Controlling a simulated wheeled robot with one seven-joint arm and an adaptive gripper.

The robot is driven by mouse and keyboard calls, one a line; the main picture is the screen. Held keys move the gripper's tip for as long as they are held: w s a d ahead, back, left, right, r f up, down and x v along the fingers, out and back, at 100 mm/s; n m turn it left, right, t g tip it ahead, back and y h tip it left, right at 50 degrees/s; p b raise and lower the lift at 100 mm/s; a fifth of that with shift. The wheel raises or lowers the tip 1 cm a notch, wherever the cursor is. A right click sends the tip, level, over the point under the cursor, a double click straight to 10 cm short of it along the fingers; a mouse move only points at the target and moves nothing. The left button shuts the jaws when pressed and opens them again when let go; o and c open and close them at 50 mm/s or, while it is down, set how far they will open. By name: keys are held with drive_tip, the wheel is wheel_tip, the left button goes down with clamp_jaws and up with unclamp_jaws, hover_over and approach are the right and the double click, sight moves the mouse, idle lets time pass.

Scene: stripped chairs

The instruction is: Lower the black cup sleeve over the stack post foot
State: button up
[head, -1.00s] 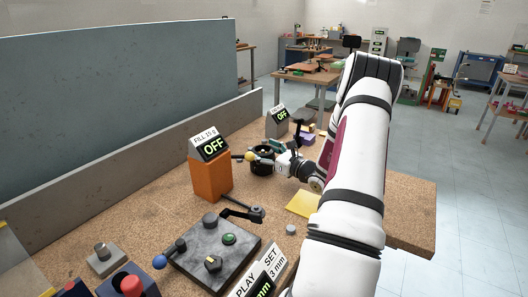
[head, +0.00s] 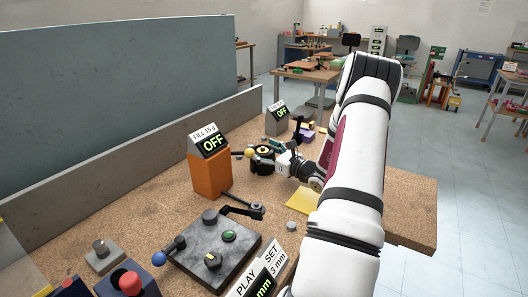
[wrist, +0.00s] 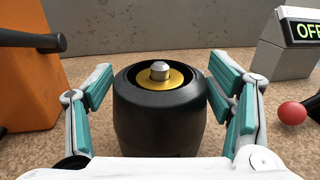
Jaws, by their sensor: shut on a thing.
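The black cup sleeve (wrist: 160,118) stands upright between the fingers of my gripper (wrist: 161,92) in the wrist view. My gripper is shut on its sides. Through its open top I see a yellow ring (wrist: 176,78) around the silver tip of the stack post foot (wrist: 160,70). The sleeve surrounds these parts, and its wall hides what lies lower. In the head view the sleeve (head: 262,165) is on the far part of the bench, at the end of my arm. Whether its bottom edge touches the base cannot be told.
An orange block (head: 209,176) with an "OFF" display stands left of the sleeve. A grey display box (head: 277,122) stands behind it. A red ball (wrist: 292,113) is right of my gripper. A grey control plate (head: 212,250) and a yellow sheet (head: 303,201) lie nearer.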

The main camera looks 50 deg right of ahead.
drive_tip(key=shift+f, duration=0.15)
drive_tip(key=o, duration=1.3)
drive_tip(key=shift+c, duration=0.2)
